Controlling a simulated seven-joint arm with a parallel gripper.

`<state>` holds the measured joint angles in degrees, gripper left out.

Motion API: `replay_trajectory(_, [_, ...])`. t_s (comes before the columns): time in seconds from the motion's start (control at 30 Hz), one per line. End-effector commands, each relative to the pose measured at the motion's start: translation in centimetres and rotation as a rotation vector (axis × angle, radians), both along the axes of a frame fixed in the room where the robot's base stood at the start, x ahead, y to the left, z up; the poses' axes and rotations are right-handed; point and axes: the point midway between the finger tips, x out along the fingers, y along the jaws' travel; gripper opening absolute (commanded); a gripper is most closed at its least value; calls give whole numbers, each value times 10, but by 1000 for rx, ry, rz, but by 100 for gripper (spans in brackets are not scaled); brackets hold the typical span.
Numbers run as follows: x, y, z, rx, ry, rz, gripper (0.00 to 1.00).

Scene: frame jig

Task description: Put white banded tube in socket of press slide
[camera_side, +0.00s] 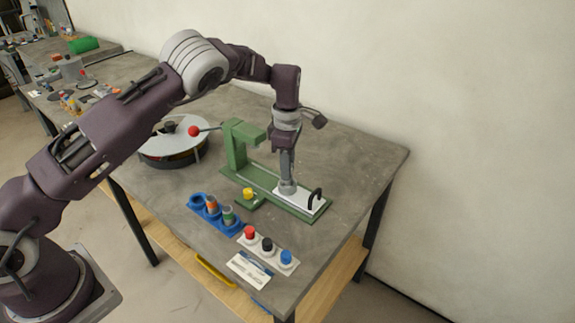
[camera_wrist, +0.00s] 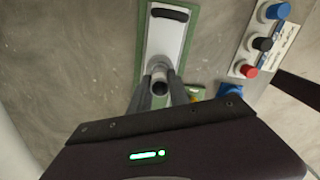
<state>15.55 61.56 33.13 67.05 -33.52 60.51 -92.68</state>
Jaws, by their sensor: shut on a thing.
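My gripper (camera_side: 287,181) points straight down over the white slide plate (camera_side: 309,203) of the green press. Its fingers are shut on the white banded tube (camera_wrist: 159,74), whose round top end shows between the fingertips in the wrist view. The tube stands at the grey round socket (camera_side: 287,189) on the slide, upright as far as I can tell. The fingers hide most of the tube, so its bands and how deep it sits cannot be told. The slide's black handle (camera_side: 315,198) is at its outer end, apart from my gripper.
The green press column (camera_side: 236,150) with a red-knobbed lever (camera_side: 194,131) stands left of my gripper. A round turntable (camera_side: 173,157) is at left.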

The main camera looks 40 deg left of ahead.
Motion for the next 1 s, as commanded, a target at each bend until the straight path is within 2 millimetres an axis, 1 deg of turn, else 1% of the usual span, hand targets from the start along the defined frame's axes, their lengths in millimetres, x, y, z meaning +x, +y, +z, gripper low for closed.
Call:
replay_trajectory(0.7, [0,0,-25,0,0,1,0])
replay_trajectory(1.0, [0,0,-26,0,0,0,0])
